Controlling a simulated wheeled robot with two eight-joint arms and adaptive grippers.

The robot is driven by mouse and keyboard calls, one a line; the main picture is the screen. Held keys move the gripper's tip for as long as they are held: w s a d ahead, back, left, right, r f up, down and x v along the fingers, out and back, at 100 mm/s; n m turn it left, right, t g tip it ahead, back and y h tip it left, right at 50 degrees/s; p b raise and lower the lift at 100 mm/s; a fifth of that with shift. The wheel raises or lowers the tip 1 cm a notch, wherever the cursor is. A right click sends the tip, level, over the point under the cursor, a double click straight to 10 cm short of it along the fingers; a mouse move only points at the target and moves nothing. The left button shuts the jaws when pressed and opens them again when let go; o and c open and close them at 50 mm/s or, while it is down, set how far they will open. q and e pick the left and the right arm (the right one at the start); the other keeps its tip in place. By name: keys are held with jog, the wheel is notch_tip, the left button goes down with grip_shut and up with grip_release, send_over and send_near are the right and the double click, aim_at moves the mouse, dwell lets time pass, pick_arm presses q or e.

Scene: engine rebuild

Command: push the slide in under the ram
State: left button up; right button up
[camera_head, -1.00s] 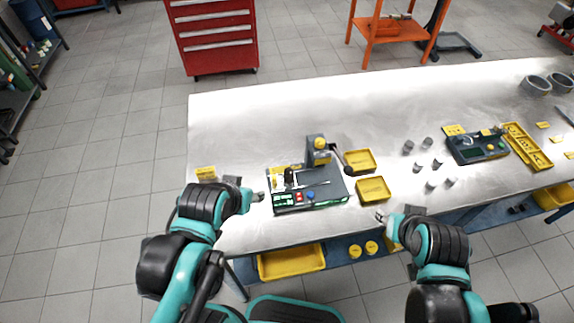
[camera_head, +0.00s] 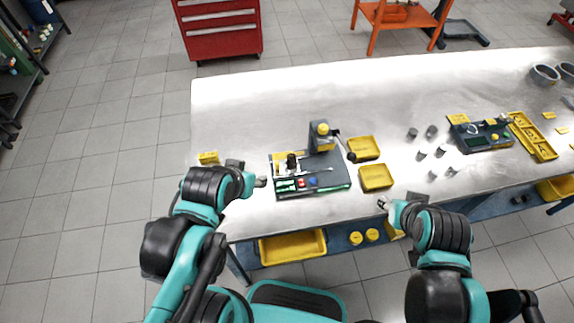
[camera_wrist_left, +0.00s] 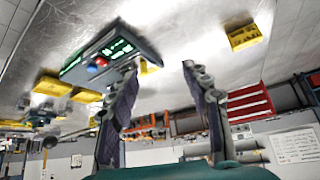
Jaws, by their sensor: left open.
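The press station (camera_head: 340,182) is a dark base with lit green displays, a red and a blue button, and an upright post with a yellow-topped ram head (camera_head: 321,130). The slide, with a black knob (camera_head: 291,160), appears on the base left of the post; its exact seating is too small to tell. My left gripper (camera_head: 260,182) is just left of the base, apart from it. In the left wrist view its fingers (camera_wrist_left: 160,72) are spread and empty, with the station (camera_wrist_left: 110,50) beyond them. My right gripper (camera_head: 383,204) is at the table's front edge; its opening is unclear.
Two yellow trays (camera_head: 376,187) stand right of the station, near a dark lever (camera_head: 349,155). Several grey cylinders (camera_head: 432,131) stand farther right, before a second device (camera_head: 478,134). A small yellow block (camera_head: 208,158) lies at the left. The back of the table (camera_head: 260,100) is clear.

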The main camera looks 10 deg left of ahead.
pick_arm(q)
jog(key=shift+r, duration=0.1)
jog(key=c, duration=0.3)
jog(key=m+g+h+p, duration=0.4)
jog(key=m+g+p, duration=0.1)
jog(key=m+p, duration=0.65)
send_near(275, 162)
jog(key=f, duration=0.2)
jog(key=x, duration=0.2)
jog(key=b+x, duration=0.1)
jog(key=x, duration=0.2)
jog(key=b+x, duration=0.1)
jog(key=x, duration=0.1)
jog(key=shift+w+d+f, duration=0.15)
jog(key=shift+d, duration=0.35)
grip_shut()
